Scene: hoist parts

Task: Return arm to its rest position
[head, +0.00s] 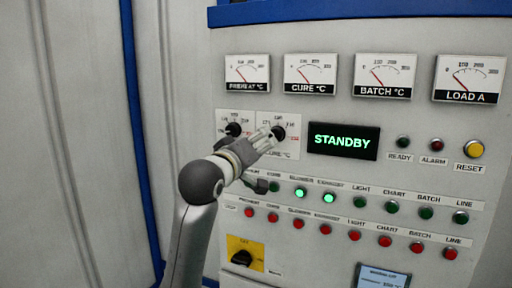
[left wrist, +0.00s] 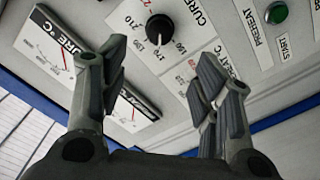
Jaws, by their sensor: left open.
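My left arm rises from the bottom of the head view, and its left gripper (head: 268,142) is in front of the panel at the two setting knobs. In the left wrist view the left gripper (left wrist: 163,85) has its fingers spread wide, with nothing between them. The black cure knob (head: 279,132) is just beyond the fingertips in the head view. In the wrist view that knob (left wrist: 160,29) stands clear of both fingers. The preheat knob (head: 233,129) is left of it. The gripper hides part of the dial plate. My right gripper is not in view.
The control panel (head: 420,120) has several meters above, a green STANDBY display (head: 343,140), and rows of green and red buttons. Two green buttons glow. A yellow switch (head: 245,253) is low on the panel. Blank wall panels (head: 85,130) lie to the left.

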